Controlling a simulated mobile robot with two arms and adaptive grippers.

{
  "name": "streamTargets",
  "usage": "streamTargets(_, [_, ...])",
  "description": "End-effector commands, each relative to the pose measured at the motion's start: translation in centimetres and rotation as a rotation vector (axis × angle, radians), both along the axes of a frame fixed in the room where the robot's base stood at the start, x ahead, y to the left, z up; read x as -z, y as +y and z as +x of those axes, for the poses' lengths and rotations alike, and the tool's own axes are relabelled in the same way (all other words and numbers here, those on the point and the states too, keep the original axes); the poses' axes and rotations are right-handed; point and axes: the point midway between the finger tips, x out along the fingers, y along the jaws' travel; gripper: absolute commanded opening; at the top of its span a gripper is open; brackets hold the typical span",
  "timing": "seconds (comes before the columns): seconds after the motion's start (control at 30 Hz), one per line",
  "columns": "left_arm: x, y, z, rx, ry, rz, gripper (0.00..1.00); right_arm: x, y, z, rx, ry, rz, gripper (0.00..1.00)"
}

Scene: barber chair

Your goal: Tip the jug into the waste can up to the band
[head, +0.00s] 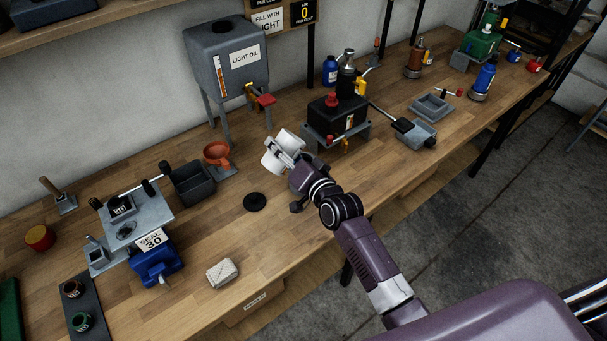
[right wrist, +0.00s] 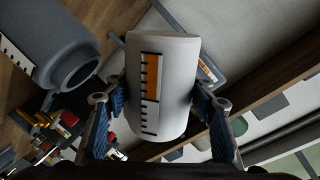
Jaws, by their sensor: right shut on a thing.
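My right gripper (head: 281,147) is shut on the white jug (head: 272,162) above the bench. In the right wrist view the jug (right wrist: 178,80) sits between the two blue-padded fingers (right wrist: 160,112). Its gauge strip shows orange over about half its length and white with black ticks over the rest. The jug looks tilted; its mouth and any stream cannot be made out. A grey round-mouthed vessel (right wrist: 45,45) with a ticked scale is left of the jug in the right wrist view, apart from it; it may be the waste can. My left gripper is not in view.
The light oil tank (head: 228,65) stands behind the jug, with an orange funnel (head: 217,153) and dark bin (head: 193,184) to the left. A black machine (head: 338,114) is close on the right. A black disc (head: 255,202) and pale block (head: 222,272) lie in front.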

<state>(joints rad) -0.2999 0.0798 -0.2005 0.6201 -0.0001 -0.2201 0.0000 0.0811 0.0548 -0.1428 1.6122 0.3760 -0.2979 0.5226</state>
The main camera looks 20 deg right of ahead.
Motion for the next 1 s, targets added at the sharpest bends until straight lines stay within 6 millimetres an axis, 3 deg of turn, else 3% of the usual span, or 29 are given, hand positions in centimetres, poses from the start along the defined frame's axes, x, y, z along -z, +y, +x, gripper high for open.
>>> streamTargets(1.0, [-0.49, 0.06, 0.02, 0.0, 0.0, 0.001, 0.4, 0.33, -0.14, 0.08, 0.0, 0.063, 0.157, 0.11])
